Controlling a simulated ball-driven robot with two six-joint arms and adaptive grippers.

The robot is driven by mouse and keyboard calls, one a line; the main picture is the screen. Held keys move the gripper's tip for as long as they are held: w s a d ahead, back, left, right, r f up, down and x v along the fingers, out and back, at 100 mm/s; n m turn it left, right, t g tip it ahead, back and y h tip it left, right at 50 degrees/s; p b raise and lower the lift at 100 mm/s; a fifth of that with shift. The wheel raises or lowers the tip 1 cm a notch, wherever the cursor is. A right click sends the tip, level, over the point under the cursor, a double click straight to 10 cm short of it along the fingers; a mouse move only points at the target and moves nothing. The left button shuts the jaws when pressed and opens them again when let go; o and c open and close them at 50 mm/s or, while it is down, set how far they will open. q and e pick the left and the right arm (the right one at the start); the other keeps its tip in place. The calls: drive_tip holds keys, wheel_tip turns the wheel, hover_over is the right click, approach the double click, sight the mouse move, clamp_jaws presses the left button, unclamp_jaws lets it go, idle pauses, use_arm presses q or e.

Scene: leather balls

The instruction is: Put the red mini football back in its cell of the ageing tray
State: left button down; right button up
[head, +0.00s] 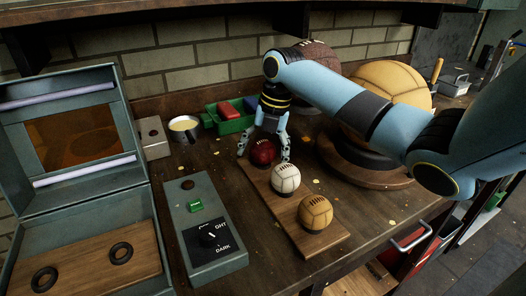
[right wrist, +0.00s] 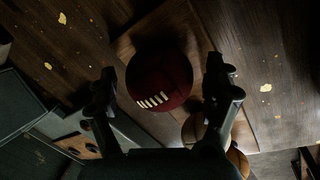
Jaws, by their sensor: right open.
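The red mini football (head: 262,153) sits at the back end of a wooden board (head: 328,240) on the bench. It also shows in the right wrist view (right wrist: 160,72), with its white lacing up. My right gripper (head: 264,158) points down over it, open, with one finger on each side of the ball. In the right wrist view, gaps show between the fingers and the ball. A wooden tray (head: 85,262) with two black rings (head: 121,253) lies in the grey cabinet at the left. My left gripper is not in view.
A white ball (head: 285,178) and a tan ball (head: 316,213) stand in line on the same board. A grey control box (head: 205,232) lies left of it. A green crate (head: 229,118), a cup (head: 185,128) and a large yellow ball (head: 392,92) stand behind.

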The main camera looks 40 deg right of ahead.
sight(273, 146)
drive_tip(key=shift+r, duration=0.1)
drive_tip(key=shift+r, duration=0.35)
wheel_tip(273, 146, up, 11)
drive_tip(key=s+d, duration=0.1)
drive_tip(key=shift+s+d+r, duration=0.2)
drive_tip(key=shift+s+d, duration=0.05)
drive_tip(key=shift+s, duration=0.1)
